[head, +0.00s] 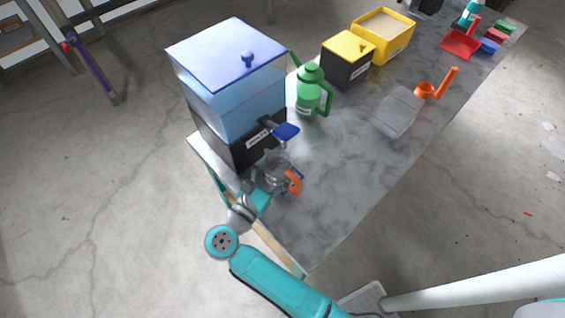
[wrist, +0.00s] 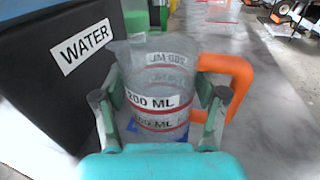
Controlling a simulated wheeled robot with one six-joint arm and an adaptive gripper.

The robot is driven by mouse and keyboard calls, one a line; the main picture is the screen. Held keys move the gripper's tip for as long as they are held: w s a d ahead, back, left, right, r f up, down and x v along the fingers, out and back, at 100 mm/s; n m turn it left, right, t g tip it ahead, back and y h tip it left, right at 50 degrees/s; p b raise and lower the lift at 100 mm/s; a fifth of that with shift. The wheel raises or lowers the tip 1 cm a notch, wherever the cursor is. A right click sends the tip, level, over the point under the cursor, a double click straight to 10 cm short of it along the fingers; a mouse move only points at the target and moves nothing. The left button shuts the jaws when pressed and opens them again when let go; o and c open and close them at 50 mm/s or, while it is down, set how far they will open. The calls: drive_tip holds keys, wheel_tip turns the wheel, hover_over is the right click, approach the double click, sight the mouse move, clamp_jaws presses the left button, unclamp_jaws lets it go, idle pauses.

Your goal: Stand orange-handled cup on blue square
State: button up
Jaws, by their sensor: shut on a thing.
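The clear measuring cup (wrist: 158,82) has an orange handle (wrist: 240,78), red bands and volume marks. My gripper (wrist: 160,105) is shut around the cup, one finger on each side, and the cup looks upright. In the head view the cup (head: 272,173) is at the near end of the table, just in front of the water dispenser, with its orange handle (head: 294,183) to the right. Parts of the blue square (head: 299,171) show around and below the cup; the rest is hidden. I cannot tell whether the cup touches it.
The water dispenser (head: 214,143) with a blue tap lever (head: 286,132) stands close beside the cup. The near right tabletop is clear.

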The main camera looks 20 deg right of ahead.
drive_tip(key=w+d, duration=0.1)
drive_tip(key=d+f, duration=0.1)
drive_tip(key=shift+w+d, duration=0.3)
drive_tip(key=shift+w, duration=0.05)
drive_tip(key=shift+f, duration=0.25)
drive_tip(key=shift+f, duration=0.15)
drive_tip(key=o, duration=1.2)
drive_tip(key=shift+o, duration=0.2)
drive_tip(key=v, duration=1.2)
